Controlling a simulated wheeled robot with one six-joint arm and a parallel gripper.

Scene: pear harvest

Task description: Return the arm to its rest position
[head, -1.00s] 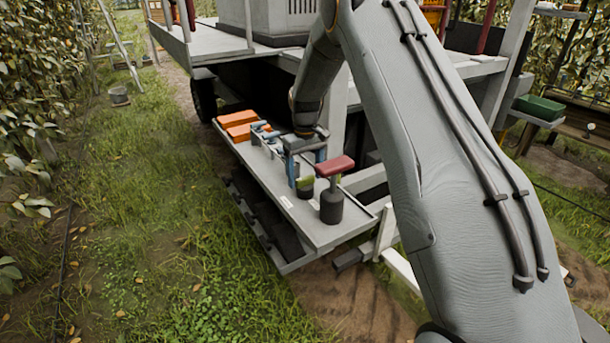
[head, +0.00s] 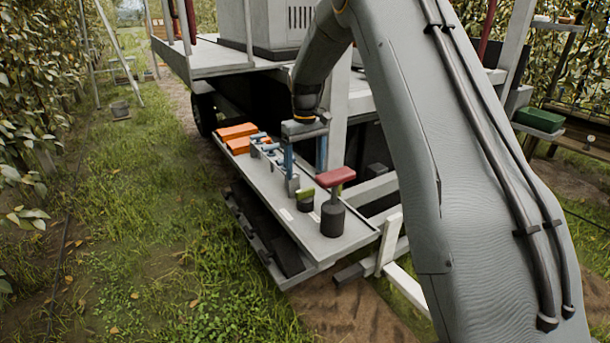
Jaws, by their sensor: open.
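My gripper (head: 304,158) points down over the grey shelf (head: 322,252) on the side of the wagon, in the head view. Its two blue fingers are spread apart, and I see nothing held between them. A grey-blue upright piece stands on the shelf just below the left finger.
On the shelf are orange boxes (head: 238,132), several small blue-handled tools (head: 262,147), a green-topped dark piece (head: 306,198) and a red-topped dark cylinder (head: 333,215). A green crate (head: 540,120) sits at right. Grass (head: 150,240) lies open at left.

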